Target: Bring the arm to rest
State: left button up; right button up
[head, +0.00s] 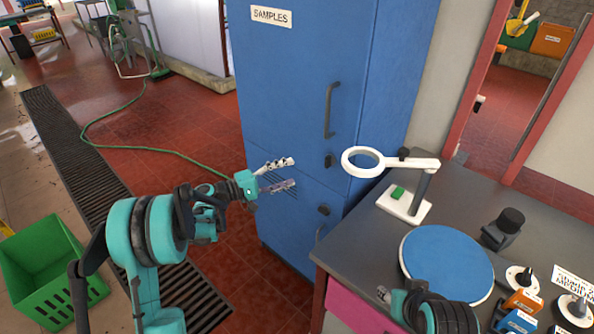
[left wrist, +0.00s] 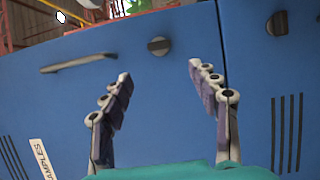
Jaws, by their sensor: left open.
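My left arm comes in from the left in the head view, bent at a teal and black joint. Its gripper (head: 294,172) is open and empty, in front of the lower part of the blue SAMPLES cabinet (head: 300,85). In the left wrist view the two fingers of this gripper (left wrist: 159,73) stand wide apart with only the blue cabinet front (left wrist: 165,100) behind them. I cannot tell the exact gap to the cabinet. My right arm shows at the bottom right of the head view, with a small fingertip-like part (head: 384,294) at the bench's front edge; its jaw state is unclear.
A green crate (head: 65,290) stands at lower left. Open red floor (head: 180,120) lies left of the cabinet.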

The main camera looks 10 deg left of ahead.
pick_arm(q)
jog(key=shift+s, duration=0.1)
dwell(0.4)
jog(key=s+d+r+m+g+y, duration=0.25)
jog(key=s+y, duration=0.45)
jog(key=s, duration=0.7)
jog(key=s+a+f+m+y, duration=0.2)
jog(key=s+a+y, duration=0.2)
jog(key=s, duration=0.6)
jog(key=s+a+f+m+y, duration=0.2)
jog(key=s+a+y, duration=0.2)
jog(key=s, duration=0.6)
jog(key=shift+a+f, duration=0.4)
jog(key=shift+a, duration=0.05)
